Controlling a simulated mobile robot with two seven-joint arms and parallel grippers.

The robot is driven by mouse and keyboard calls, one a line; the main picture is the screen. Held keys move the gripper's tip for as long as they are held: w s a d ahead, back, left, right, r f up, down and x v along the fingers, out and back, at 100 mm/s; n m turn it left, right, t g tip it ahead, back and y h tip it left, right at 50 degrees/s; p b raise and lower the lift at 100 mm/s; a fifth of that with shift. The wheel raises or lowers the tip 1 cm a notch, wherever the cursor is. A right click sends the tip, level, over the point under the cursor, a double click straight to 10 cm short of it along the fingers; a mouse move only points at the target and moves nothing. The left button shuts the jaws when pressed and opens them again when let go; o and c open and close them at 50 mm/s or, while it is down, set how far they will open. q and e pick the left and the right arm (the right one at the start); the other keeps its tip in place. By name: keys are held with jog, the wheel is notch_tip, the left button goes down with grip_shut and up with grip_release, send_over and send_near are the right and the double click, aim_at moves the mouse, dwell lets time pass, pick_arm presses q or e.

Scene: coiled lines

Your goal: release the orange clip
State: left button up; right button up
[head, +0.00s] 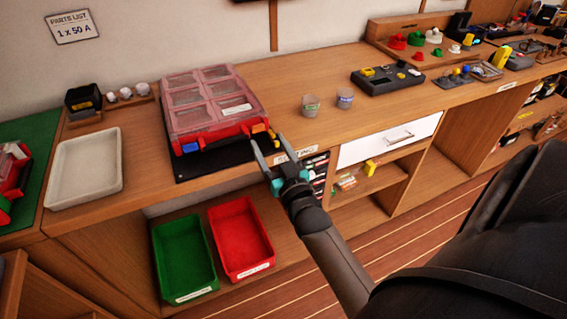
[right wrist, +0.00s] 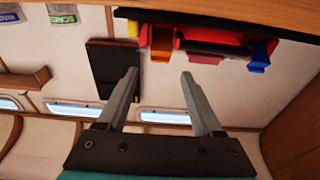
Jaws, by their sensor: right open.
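A red case (head: 213,131) with a clear compartmented lid (head: 200,88) stands on a black mat (head: 208,163) on the bench. The orange clip (head: 258,129) is at the right end of its front side; it also shows in the right wrist view (right wrist: 161,43). A blue clip (head: 190,148) is at the left end of that side and also in the right wrist view (right wrist: 262,53). My right gripper (head: 266,141) is open and empty in front of the orange clip, its fingertips (right wrist: 158,75) spread to either side, apart from it. Whether the clip is latched is unclear. My left gripper is out of view.
A yellow item (head: 272,134) sits just right of the orange clip. Two small cups (head: 310,105) stand to the right on the bench. A white tray (head: 85,170) lies at left. Green (head: 184,257) and red (head: 240,238) bins are on the shelf below.

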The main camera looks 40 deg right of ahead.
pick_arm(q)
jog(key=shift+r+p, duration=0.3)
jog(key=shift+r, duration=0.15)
pick_arm(e)
jog(key=r+v, duration=0.1)
jog(key=v, duration=0.7)
jog(key=shift+f, duration=0.45)
jog(key=s+a+f+n+g+y, duration=0.1)
jog(key=s+a+f+g, duration=0.2)
jog(key=f, duration=0.7)
jog(key=s+a+f+n+g+y, duration=0.1)
jog(key=s+a+f+g+y, duration=0.15)
jog(key=f, duration=0.65)
jog(key=s+a+f+g+y, duration=0.1)
jog(key=s+a+f+g, duration=0.2)
jog(key=f, duration=0.7)
jog(key=s+f+n+g, duration=0.1)
jog(key=s+f+g, duration=0.2)
jog(key=s+f, duration=0.2)
jog(key=s+f+n+g, duration=0.1)
jog(key=s+f+g, duration=0.2)
jog(key=s, duration=0.9)
jog(key=s+a+f+n+g, duration=0.1)
jog(key=s+f+g, duration=0.2)
jog(key=s+f, duration=0.3)
jog(key=shift+s+f, duration=0.3)
jog(key=shift+s, duration=0.95)
